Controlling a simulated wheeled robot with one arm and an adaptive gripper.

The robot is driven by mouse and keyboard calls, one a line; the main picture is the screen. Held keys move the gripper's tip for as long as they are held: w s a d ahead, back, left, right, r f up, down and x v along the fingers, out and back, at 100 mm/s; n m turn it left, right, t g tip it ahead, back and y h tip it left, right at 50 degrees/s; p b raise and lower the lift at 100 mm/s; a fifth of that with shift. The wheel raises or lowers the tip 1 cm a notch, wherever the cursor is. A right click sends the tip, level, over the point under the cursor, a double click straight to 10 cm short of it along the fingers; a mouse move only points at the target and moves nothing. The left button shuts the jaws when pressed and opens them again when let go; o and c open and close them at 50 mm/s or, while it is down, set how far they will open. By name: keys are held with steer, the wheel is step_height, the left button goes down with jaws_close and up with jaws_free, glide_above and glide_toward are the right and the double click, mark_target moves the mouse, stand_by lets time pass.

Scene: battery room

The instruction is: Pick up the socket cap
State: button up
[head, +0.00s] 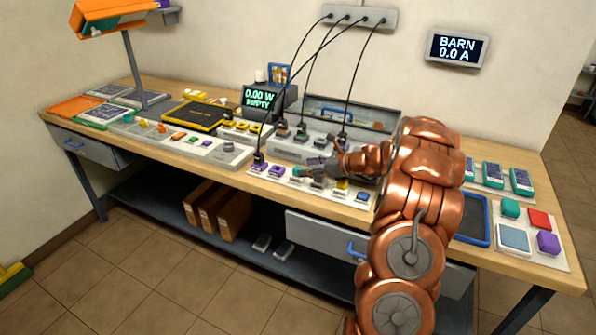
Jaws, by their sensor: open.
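A pale strip (264,178) along the front edge of the workbench holds a row of small coloured pieces. They include a purple piece with a cable (258,166), another purple piece (276,171), a yellow piece (342,184) and a blue piece (363,196). Which of these, if any, is the socket cap is too small to tell. My copper arm hides part of the bench to the right.
A grey box (290,150) with plugged cables stands behind the strip, the cables rising to a wall block (360,15). An open metal case (352,112) lies at the back. A blue-rimmed tray (473,222) and coloured blocks (540,219) are to the right.

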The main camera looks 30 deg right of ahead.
mark_target(300, 168)
steer(key=shift+x, duration=1.6)
steer(key=c, duration=1)
